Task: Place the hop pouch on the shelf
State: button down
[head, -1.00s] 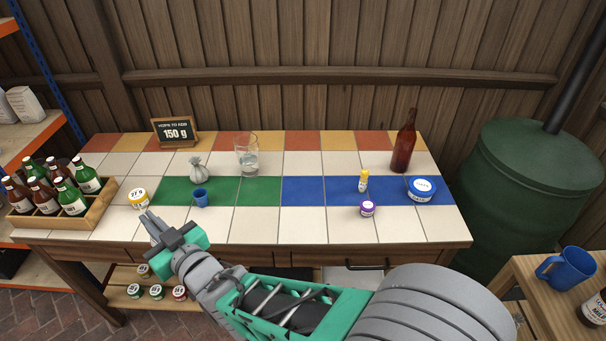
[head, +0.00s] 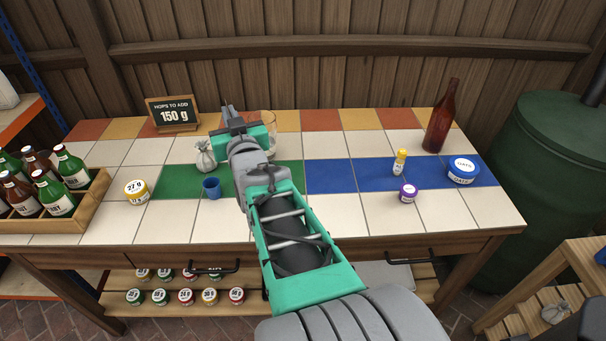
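A small pale grey tied pouch (head: 205,156) stands on the tiled table, at the left part of the green strip. A similar pale pouch (head: 556,311) lies low on the wooden stand at the lower right. My gripper (head: 230,113) is over the table, just right of and beyond the first pouch in the picture, apart from it. Its fingers point away from me and look close together; their gap is too small to judge. A slatted shelf (head: 250,275) under the table holds several small jars. An orange-edged shelf rack (head: 20,122) stands at the left edge.
A blue cup (head: 211,188) stands just in front of the table pouch. My arm partly hides a glass beaker (head: 268,128). Front white tiles are mostly clear.

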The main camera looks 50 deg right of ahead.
jog(key=s+d+r+m+g+h+b, duration=0.1)
jog(key=s+d+m+g+h+b, duration=0.15)
jog(key=s+d, duration=0.35)
jog(key=s+d+r+m+g+h+b, duration=0.1)
jog(key=s+d+h+b, duration=0.2)
jog(key=d, duration=0.5)
jog(key=w+d+f+b, duration=0.1)
jog(key=w+d+f, duration=0.4)
jog(key=d+f, duration=0.7)
jog(key=shift+d+f+y, duration=0.3)
jog(key=shift+f+y, duration=0.15)
jog(key=shift+f, duration=0.05)
jog(key=shift+w, duration=0.1)
jog(key=shift+f+b, duration=0.2)
jog(key=shift+b, duration=0.15)
jog(key=c, duration=1.7)
grip_release()
